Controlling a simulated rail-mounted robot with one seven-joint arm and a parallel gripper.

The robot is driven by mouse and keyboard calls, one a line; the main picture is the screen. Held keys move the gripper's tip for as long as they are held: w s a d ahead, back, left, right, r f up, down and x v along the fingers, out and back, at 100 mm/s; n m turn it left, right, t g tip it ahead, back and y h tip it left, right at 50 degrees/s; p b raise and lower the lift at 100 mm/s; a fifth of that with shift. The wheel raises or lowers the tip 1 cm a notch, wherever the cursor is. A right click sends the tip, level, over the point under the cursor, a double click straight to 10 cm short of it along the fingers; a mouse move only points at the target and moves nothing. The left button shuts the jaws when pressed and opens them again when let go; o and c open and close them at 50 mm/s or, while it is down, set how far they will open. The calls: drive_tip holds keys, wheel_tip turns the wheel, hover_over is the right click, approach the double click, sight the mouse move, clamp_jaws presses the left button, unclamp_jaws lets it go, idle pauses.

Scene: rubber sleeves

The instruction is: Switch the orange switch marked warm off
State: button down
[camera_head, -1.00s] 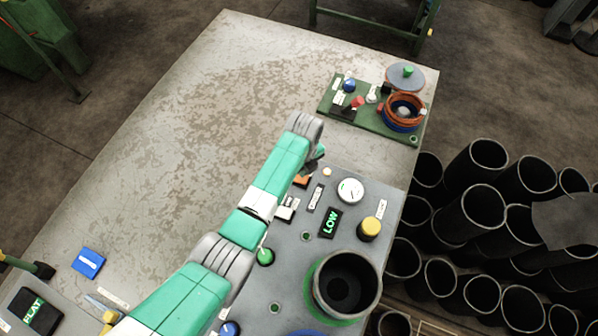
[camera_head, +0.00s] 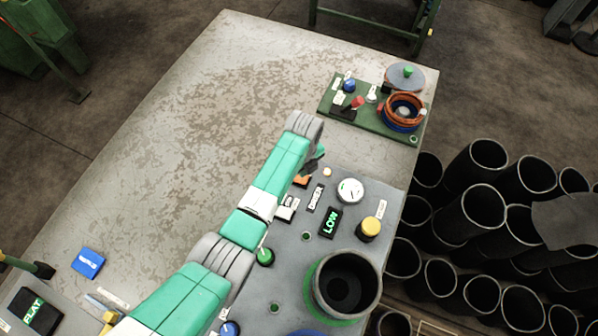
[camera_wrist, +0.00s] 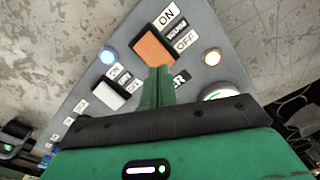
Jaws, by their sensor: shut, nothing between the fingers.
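The orange switch (camera_wrist: 154,46) sits on the grey panel in the wrist view, with an ON label (camera_wrist: 166,16) above its upper right and an OFF label (camera_wrist: 186,41) lower on its right. A small label between them reads like WARM. My gripper (camera_wrist: 159,72) is shut and empty, its green fingertips at the switch's lower edge, on the OFF side. I cannot tell whether they touch it or which way the switch is tilted. In the head view the orange switch (camera_head: 302,181) shows small beside my arm, and my gripper is mostly hidden.
A white switch (camera_wrist: 108,95) with its own labels lies left of my fingers. Lit lamps flank the orange switch, bluish on the left (camera_wrist: 107,57) and pale on the right (camera_wrist: 211,57). A gauge (camera_head: 350,190) and a LOW display (camera_head: 330,222) stand nearby on the panel.

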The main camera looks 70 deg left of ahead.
drive_tip(key=shift+f+b, duration=1)
drive_tip(key=shift+f, duration=0.4)
idle(0.5)
wheel_tip(320, 180, up, 7)
drive_tip(key=p, duration=0.7)
drive_tip(key=shift+r, duration=0.1)
idle(0.3)
